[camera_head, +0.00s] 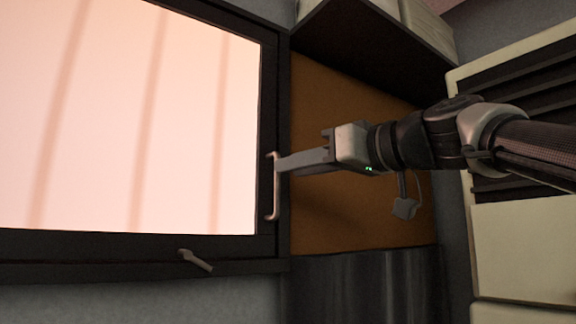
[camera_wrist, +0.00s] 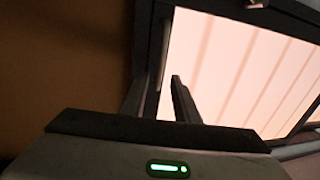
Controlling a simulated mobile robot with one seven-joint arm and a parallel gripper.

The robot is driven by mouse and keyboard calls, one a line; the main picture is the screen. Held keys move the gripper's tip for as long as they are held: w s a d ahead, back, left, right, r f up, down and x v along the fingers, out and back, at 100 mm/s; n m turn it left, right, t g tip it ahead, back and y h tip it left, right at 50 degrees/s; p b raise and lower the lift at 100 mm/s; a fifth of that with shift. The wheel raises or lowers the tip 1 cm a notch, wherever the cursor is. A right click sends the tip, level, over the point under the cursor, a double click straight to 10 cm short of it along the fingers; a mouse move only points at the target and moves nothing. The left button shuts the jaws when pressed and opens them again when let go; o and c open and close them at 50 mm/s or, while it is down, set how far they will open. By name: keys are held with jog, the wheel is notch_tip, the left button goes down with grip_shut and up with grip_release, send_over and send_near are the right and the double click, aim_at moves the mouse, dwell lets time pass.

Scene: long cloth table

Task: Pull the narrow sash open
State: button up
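The window sash (camera_head: 268,110) has a dark frame around a bright pinkish pane and fills the left of the head view. It looks flush with the surrounding frame. A pale vertical bar handle (camera_head: 273,205) is on its right edge. My gripper (camera_head: 280,163) reaches in from the right, with its fingertips at the handle's upper part. In the wrist view, the two fingers (camera_wrist: 160,85) are apart, with the handle (camera_wrist: 164,62) showing just beyond and between their tips. I cannot tell whether either finger touches it.
A small lever (camera_head: 197,261) sits on the lower frame. An orange-brown panel (camera_head: 340,220) is behind my gripper, with a dark shelf (camera_head: 360,45) above it. A cream louvred unit (camera_head: 520,245) stands at the right, near my arm.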

jog(key=shift+x, duration=1.4)
jog(key=shift+c, duration=0.4)
grip_shut()
